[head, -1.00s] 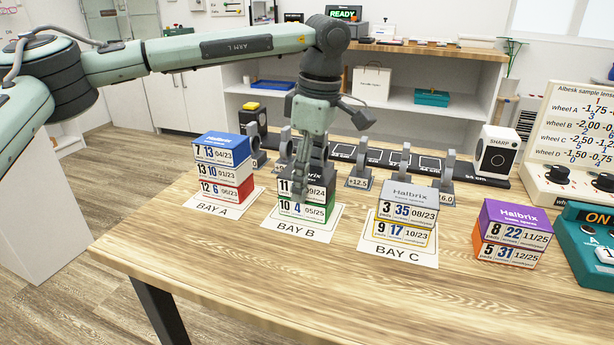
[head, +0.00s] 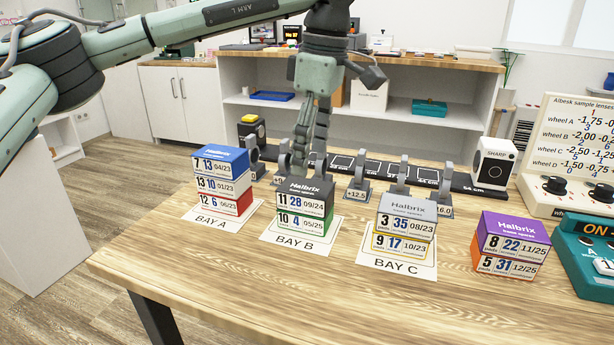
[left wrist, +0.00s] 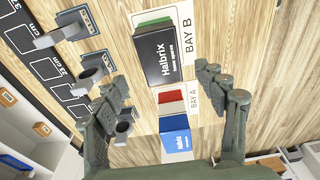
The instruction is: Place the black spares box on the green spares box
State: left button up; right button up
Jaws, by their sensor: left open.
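The black spares box (head: 305,203) rests on top of the green spares box (head: 300,222) on the BAY B card, roughly lined up with it. In the left wrist view the black box (left wrist: 158,56) shows its lid, with a strip of the green box (left wrist: 153,23) beyond it. My left gripper (head: 308,165) is open and empty, above and apart from the stack. In the left wrist view its two fingers (left wrist: 163,80) are spread wide. My right gripper is not in view.
A blue, white and red stack (head: 222,180) stands at BAY A. A grey box (head: 405,215) on a yellow one stands at BAY C. A purple box (head: 513,232) on an orange one is further right. Lens holders and a ruler strip (head: 430,172) lie behind. The front table is clear.

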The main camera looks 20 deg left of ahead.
aim_at(314, 188)
pick_arm(q)
jog(key=shift+d+r, duration=0.15)
jog(key=shift+r, duration=0.95)
jog(key=shift+d+r, duration=0.15)
jog(key=shift+r, duration=0.9)
